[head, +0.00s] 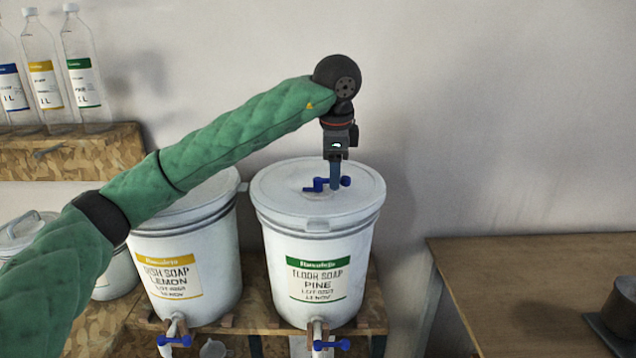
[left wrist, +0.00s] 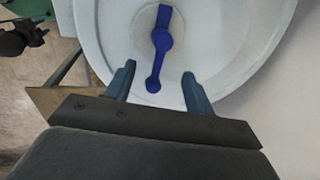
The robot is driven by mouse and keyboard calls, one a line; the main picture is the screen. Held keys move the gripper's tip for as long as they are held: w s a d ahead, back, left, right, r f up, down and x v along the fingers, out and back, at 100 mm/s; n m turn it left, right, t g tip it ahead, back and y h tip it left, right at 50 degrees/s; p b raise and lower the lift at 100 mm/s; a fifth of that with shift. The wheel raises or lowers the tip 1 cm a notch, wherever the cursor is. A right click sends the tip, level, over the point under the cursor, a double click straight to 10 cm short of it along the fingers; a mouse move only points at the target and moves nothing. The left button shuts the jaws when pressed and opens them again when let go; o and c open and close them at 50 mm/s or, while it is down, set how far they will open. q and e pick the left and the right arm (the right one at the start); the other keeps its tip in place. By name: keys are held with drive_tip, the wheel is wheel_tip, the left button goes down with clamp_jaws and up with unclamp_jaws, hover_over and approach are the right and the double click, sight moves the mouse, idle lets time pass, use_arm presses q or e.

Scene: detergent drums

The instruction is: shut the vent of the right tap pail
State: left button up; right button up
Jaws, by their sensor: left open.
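The right tap pail (head: 318,245) is white with a green-banded "Floor Soap Pine" label and a lidded top. Its blue vent (head: 325,184) lies on the lid, a lever with a round knob at an end. In the left wrist view the vent (left wrist: 161,42) runs nearly straight up and down the picture. My left gripper (head: 335,184) points down over the lid, right at the vent and partly hiding it. In the left wrist view its open fingers (left wrist: 157,74) stand on either side of the vent's lower knob, with gaps.
A similar pail (head: 190,250) labelled "Dish Soap Lemon" stands close on the left, below my arm. Blue-handled taps (head: 330,344) stick out at the front. Bottles (head: 80,75) stand on a shelf at the left. A wooden table (head: 530,275) is at the right.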

use_arm(q)
drive_tip(key=r, duration=0.4)
drive_tip(key=shift+s, duration=0.3)
idle(0.3)
